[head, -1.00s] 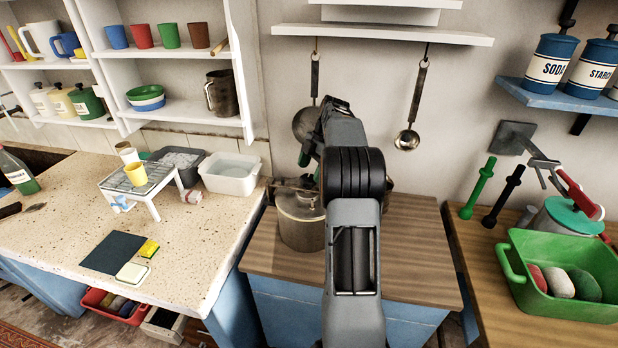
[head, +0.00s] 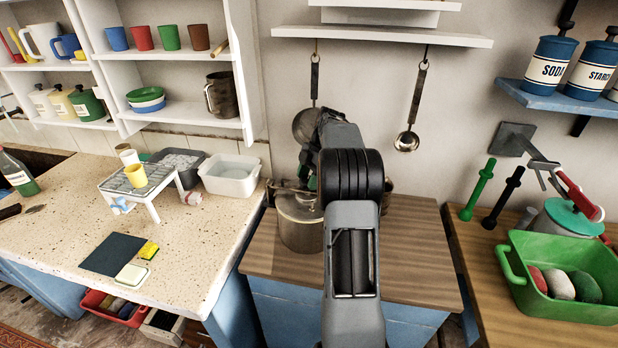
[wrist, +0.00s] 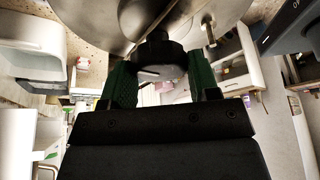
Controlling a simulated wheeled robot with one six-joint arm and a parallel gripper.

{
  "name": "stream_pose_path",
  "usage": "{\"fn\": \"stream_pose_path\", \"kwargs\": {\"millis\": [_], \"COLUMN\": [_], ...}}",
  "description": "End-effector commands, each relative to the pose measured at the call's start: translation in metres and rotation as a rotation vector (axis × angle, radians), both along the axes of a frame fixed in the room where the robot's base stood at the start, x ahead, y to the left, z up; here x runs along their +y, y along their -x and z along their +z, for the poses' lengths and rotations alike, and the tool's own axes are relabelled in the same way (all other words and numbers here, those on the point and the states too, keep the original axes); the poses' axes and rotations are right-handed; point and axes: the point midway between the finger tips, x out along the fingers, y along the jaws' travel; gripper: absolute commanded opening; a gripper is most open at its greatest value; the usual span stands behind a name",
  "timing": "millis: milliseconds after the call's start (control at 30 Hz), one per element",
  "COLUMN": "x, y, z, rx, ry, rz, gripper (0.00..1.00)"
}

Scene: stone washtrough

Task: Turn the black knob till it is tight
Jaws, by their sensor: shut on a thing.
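The black knob (wrist: 160,56) shows in the wrist view, between the two green fingers of my gripper (wrist: 160,76). My gripper is shut on it. Behind the knob is a shiny rounded metal surface (wrist: 90,14). The knob cannot be made out in the head view.
A ladle (head: 408,138) and another utensil (head: 306,126) hang on the wall just above. A white basin (head: 231,177) stands to the left and a green tub (head: 560,300) to the right.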

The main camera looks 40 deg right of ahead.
Motion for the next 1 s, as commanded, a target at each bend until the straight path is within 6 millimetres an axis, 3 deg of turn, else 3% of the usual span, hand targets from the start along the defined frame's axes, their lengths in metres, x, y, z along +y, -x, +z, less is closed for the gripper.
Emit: {"fn": "stream_pose_path", "kwargs": {"millis": [167, 467, 1000], "x": [-0.0001, -0.0005, 0.0004], "y": [0.0001, 0.0005, 0.0021], "z": [0.0001, -0.0008, -0.0025], "rx": [0.0, -0.001, -0.002], "ry": [0.0, 0.001, 0.0], "rz": [0.0, -0.052, -0.504], "gripper": [0.32, 0.32, 0.32]}}
